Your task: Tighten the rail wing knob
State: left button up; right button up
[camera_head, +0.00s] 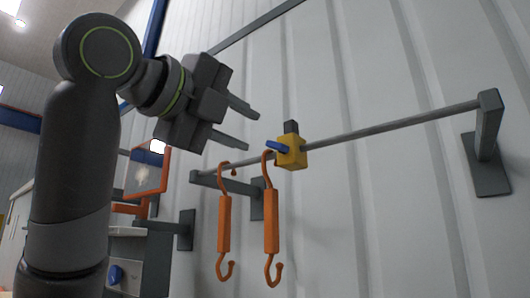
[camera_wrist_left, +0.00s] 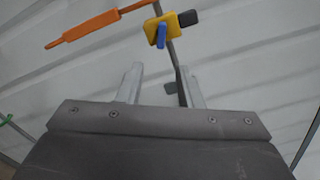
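The rail wing knob (camera_head: 276,147) is blue and sits on the front of a yellow block (camera_head: 292,153) on the grey rail (camera_head: 390,124). In the left wrist view the blue knob (camera_wrist_left: 161,36) shows on the yellow block (camera_wrist_left: 176,28), beyond my fingertips. My left gripper (camera_head: 253,129) is open and empty, up and to the left of the knob and apart from it. Its two fingers also show in the left wrist view (camera_wrist_left: 162,76). My right gripper is in neither view.
Two orange hooks, one on the left (camera_head: 224,222) and one nearer the block (camera_head: 271,220), hang from the rail left of the block. A wall bracket (camera_head: 487,145) holds the rail's right end. An orange-framed panel (camera_head: 149,172) stands at left. The rail right of the block is clear.

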pick_arm(q)
jog(key=b+v, duration=0.1)
jog(key=v, duration=0.6)
jog(key=shift+s+a+b, duration=0.2)
jog(key=shift+s+b, duration=0.1)
jog(key=shift+b, duration=0.1)
